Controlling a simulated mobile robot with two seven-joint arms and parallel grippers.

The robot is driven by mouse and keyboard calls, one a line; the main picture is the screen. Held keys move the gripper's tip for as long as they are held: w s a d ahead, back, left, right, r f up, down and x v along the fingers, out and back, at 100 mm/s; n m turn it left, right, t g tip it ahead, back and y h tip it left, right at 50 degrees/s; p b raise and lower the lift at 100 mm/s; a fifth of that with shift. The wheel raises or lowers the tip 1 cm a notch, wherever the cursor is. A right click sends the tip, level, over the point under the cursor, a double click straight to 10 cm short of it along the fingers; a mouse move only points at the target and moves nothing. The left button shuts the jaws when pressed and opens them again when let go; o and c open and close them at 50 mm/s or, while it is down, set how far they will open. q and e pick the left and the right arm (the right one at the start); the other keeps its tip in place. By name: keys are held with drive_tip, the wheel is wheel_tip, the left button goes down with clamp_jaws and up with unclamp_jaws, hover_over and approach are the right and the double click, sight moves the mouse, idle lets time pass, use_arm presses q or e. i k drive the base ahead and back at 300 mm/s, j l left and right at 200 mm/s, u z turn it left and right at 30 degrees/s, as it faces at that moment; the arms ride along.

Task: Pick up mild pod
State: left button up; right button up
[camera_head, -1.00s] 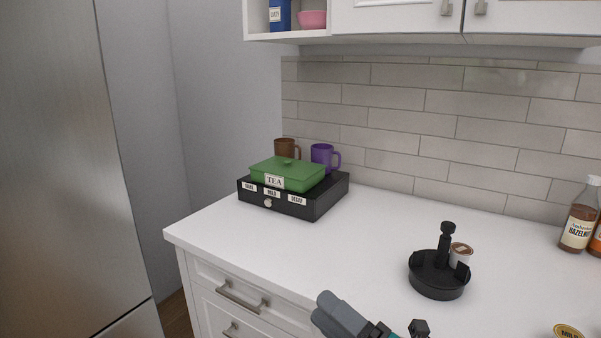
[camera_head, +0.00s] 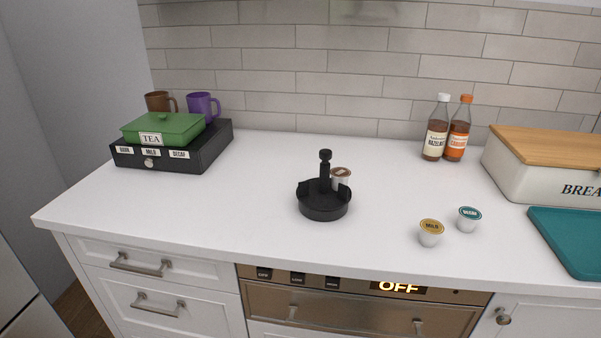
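The mild pod (camera_head: 431,233) is a small white cup with a gold lid marked MILD. It stands upright on the white counter, right of centre near the front edge. A similar pod with a teal lid, marked DECAF (camera_head: 468,220), stands just to its right, slightly farther back. A black round pod holder (camera_head: 324,204) with a centre post stands to the left, with a brown-lidded pod (camera_head: 341,178) at its back right. Neither of my grippers is in view.
A black drawer box (camera_head: 190,157) labelled DARK, MILD and DECAF carries a green TEA box (camera_head: 165,129) at the left. Two syrup bottles (camera_head: 447,135), a bread box (camera_head: 540,180) and a teal board (camera_head: 570,240) are at the right. The counter around the pods is clear.

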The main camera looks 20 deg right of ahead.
sight(431, 230)
drive_tip(key=z, duration=1.5)
